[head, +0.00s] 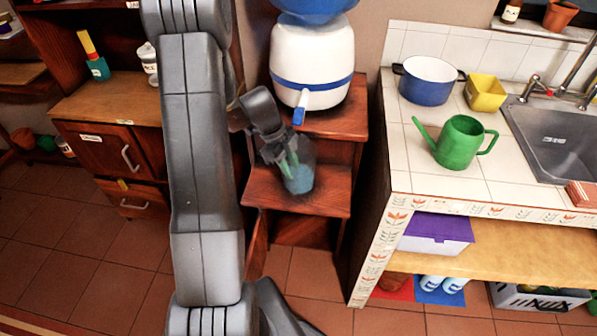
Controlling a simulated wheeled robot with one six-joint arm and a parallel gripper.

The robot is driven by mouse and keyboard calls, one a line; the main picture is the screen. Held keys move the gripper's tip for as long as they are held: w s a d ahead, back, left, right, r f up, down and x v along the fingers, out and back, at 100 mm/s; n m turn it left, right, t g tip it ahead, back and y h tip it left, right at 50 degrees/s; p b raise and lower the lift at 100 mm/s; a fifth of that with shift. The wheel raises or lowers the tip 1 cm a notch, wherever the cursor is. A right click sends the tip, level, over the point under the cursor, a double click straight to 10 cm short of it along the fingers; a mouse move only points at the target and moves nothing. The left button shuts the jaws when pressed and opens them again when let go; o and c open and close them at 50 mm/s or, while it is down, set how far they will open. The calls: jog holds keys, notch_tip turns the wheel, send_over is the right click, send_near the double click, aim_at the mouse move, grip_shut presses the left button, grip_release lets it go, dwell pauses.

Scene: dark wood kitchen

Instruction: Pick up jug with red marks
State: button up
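A clear jug-like vessel (301,180) with a blue patch low on it stands on the lower step of the wooden stand, under the water dispenser. I cannot make out red marks on it from here. My gripper (287,165) is at the left side of this vessel, overlapping it in the view. A green-teal strip shows by the fingers; I cannot tell whether it is part of the vessel or of my gripper. The fingertips are too small and too covered to show whether they are open, or whether they touch the vessel.
The white dispenser (312,60) with a blue band and tap stands above, on the wooden stand (335,195). The tiled counter (425,178) at right holds a green watering can (460,142), a blue pot (427,88) and a yellow container (485,93). A wooden cabinet (90,155) is at left.

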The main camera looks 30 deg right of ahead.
grip_shut()
dwell(1.4)
